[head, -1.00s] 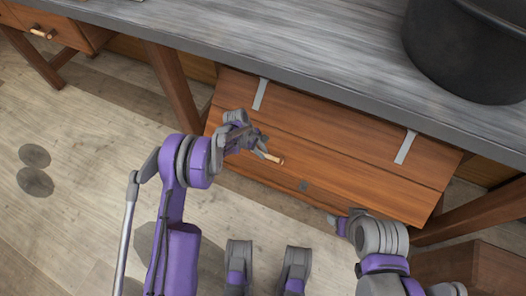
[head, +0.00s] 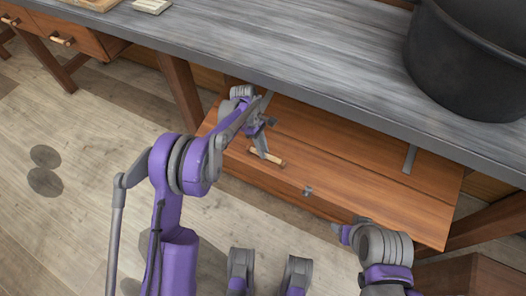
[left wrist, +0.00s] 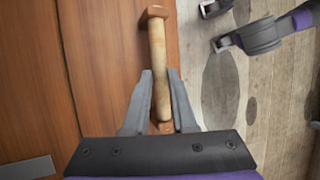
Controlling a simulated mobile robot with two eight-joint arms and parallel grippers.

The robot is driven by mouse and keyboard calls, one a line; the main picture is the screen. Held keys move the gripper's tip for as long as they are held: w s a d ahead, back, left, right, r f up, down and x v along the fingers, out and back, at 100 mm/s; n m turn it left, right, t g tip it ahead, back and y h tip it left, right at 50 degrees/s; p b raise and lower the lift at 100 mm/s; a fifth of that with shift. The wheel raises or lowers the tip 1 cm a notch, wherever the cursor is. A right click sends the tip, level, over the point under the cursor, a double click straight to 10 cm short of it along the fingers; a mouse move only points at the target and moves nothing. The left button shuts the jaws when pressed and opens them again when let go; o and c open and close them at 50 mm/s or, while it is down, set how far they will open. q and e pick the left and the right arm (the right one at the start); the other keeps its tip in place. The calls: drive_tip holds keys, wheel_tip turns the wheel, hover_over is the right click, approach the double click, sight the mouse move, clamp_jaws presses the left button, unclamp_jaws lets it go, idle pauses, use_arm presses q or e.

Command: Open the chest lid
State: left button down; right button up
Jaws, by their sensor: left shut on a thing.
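The wooden chest's lid (head: 350,165) lies below the workbench's front edge, with two grey hinge straps at its rear. The lid appears tilted up a little, its front edge standing out over the chest front. A pale wooden handle (head: 275,159) is near the lid's front left part; a small grey latch (head: 308,190) sits at the front edge. My left gripper (head: 264,152) is shut on the handle. In the left wrist view the fingers flank the near part of the handle (left wrist: 157,70). My right gripper (head: 344,233) is near the chest's front right; its jaws are unclear.
The grey workbench top (head: 290,60) overhangs the rear of the chest. A large black pot (head: 475,65) stands on it at the right. Wooden legs flank the chest. A drawer with a handle (head: 62,40) is at upper left. The plank floor (head: 70,215) is clear at left.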

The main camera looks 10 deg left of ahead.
use_arm(q)
drive_tip(key=shift+w+d+r, duration=0.1)
drive_tip(key=shift+w+r, duration=0.05)
drive_tip(key=shift+w, duration=0.1)
drive_tip(key=c, duration=0.7)
unclamp_jaws()
drive_tip(key=shift+w, duration=0.15)
drive_tip(key=shift+c, duration=0.2)
drive_tip(key=shift+r, duration=0.15)
hover_over(243, 134)
drive_tip(key=shift+r+p, duration=0.3)
drive_tip(key=shift+p, duration=0.1)
